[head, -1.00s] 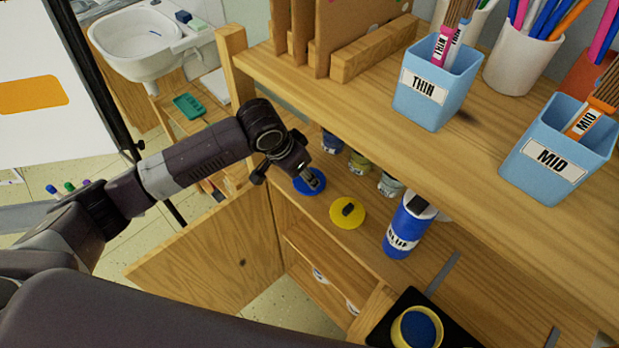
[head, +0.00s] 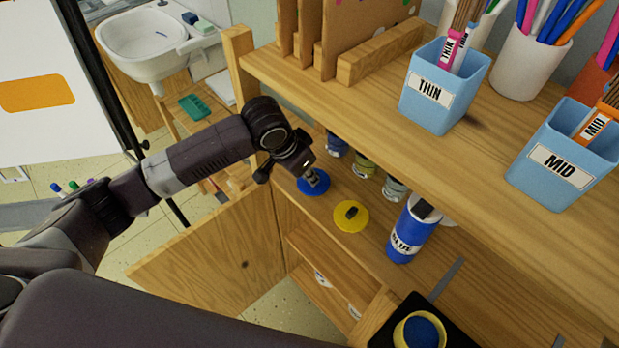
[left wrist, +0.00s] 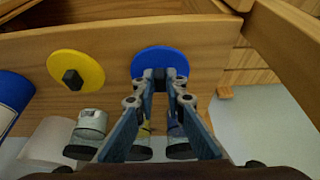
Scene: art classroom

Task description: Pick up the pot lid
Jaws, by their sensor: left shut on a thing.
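A round blue lid (head: 318,188) lies on the lower wooden shelf, under the fingers of my left gripper (head: 311,178). The left wrist view shows the blue lid (left wrist: 160,57) with my left gripper (left wrist: 160,80) shut on its small knob, which the fingertips mostly hide. I cannot tell whether the lid is clear of the shelf. A yellow lid (head: 342,222) with a dark knob lies beside it, also seen in the left wrist view (left wrist: 88,66). An open yellow-rimmed pot (head: 401,333) with blue inside stands on a black tray. My right gripper is not in view.
Several small jars (head: 363,166) stand behind the lids, and a blue bottle (head: 408,234) stands to their right. The upper shelf (head: 490,150) overhangs them, holding blue brush cups (head: 443,87). An open cabinet door (head: 215,245) hangs below on the left.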

